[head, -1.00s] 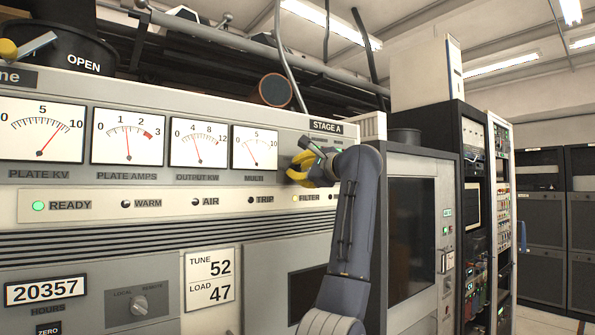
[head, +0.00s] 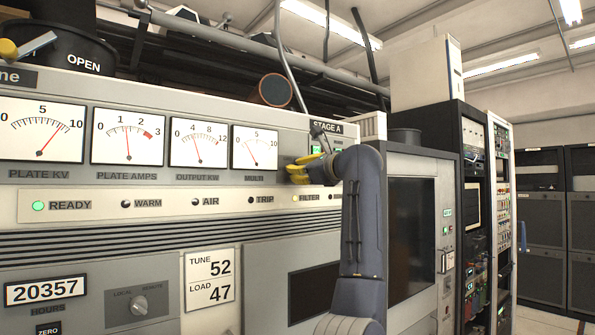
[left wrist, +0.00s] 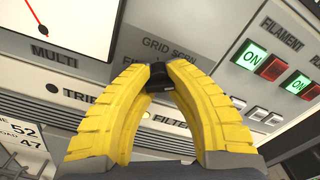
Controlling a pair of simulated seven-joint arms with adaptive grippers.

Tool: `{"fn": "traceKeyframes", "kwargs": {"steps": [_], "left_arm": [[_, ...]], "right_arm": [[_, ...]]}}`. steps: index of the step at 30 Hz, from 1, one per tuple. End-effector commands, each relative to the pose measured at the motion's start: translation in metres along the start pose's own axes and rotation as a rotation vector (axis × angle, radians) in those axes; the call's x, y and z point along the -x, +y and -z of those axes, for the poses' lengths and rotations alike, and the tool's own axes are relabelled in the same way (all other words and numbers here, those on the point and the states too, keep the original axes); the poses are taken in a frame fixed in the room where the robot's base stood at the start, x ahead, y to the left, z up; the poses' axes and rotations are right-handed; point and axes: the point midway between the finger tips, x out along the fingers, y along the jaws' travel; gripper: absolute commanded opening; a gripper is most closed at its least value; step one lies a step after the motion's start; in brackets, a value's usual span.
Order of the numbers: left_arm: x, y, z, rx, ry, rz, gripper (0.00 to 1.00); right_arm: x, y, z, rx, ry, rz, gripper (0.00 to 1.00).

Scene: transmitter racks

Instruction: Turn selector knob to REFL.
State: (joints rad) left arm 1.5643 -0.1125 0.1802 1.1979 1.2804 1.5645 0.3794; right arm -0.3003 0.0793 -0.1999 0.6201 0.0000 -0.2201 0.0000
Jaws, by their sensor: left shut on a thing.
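A black selector knob (left wrist: 158,78) stands on the grey panel to the right of the MULTI meter (head: 255,148). My left gripper (head: 300,170) has its yellow fingertips shut on the knob, one on each side; the fingers are large in the left wrist view (left wrist: 157,85). Lettering by the knob reads GRID SCRN, with more beginning FI; the rest of it is hidden by the fingers. I cannot see a REFL mark or read where the knob points. My right gripper is not in view.
Right of the knob, lit green ON buttons (left wrist: 250,54) sit beside red ones (left wrist: 271,68). Below is the strip of indicator lamps, with FILTER lit yellow (head: 295,198). Another knob, LOCAL/REMOTE (head: 139,305), is low on the cabinet. Equipment racks (head: 470,200) stand to the right.

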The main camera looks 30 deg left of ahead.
Motion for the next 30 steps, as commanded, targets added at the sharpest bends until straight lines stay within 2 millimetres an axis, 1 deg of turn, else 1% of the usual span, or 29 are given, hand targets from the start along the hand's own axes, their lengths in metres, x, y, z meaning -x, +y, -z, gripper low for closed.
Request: {"fn": "traceKeyframes", "kwargs": {"steps": [1,6,15,21,30], "left_arm": [[0.0002,-0.0002,0.0038,-0.043,0.008,0.0,0.0],[0.0004,-0.0001,0.0037,-0.193,0.008,0.0,0.0],[0.0,0.0004,0.0035,-0.395,0.007,0.0,0.0],[0.0,0.0006,0.0038,-0.475,0.008,0.0,0.0],[-0.0006,0.001,0.0041,-0.52,0.008,0.0,0.0]], "right_arm": [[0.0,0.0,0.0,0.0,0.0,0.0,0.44],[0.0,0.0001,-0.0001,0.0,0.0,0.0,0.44],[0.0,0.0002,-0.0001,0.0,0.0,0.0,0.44],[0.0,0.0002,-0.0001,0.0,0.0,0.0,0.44],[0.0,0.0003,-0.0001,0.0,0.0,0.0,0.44]]}}
